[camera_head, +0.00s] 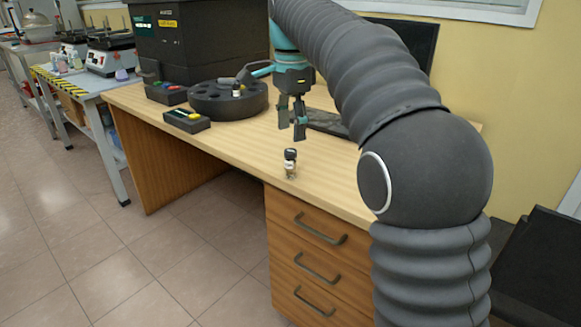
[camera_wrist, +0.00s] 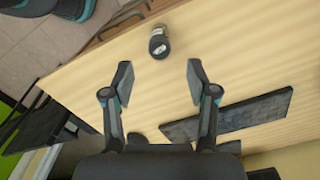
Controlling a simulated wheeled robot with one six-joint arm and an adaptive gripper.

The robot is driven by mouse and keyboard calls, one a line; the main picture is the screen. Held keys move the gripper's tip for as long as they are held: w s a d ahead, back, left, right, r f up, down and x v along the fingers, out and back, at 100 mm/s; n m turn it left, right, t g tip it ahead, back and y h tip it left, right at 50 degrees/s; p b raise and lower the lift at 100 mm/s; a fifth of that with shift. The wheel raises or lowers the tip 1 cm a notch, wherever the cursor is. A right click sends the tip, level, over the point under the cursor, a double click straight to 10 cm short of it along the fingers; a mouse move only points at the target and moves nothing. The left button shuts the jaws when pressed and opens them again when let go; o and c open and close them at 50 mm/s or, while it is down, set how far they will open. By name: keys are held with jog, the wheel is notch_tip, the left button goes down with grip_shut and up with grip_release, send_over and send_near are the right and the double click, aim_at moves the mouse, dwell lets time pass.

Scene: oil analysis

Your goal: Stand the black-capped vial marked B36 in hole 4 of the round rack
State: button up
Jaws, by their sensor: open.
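A black-capped vial (camera_head: 290,163) stands upright near the front edge of the wooden desk. It also shows in the wrist view (camera_wrist: 159,43), beyond my fingertips, with a pale label whose marking is too small to read. My gripper (camera_head: 293,132) is open and empty, above and a little behind the vial, not touching it. Its two fingers stand well apart in the wrist view (camera_wrist: 160,80). The round dark rack (camera_head: 228,108) sits at the back left of the desk, with several holes in its top. A vial (camera_head: 236,90) stands in it; hole numbers cannot be read.
A large black box (camera_head: 195,50) stands behind the rack. A flat black keyboard-like slab (camera_wrist: 225,117) lies near the gripper. The desk (camera_head: 245,142) is clear between rack and vial.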

aim_at(290, 151)
jog(key=shift+s+a+f+b, duration=0.1)
jog(key=shift+f+b, duration=0.6)
jog(key=shift+f, duration=2.5)
jog(key=shift+c, duration=0.2)
grip_shut()
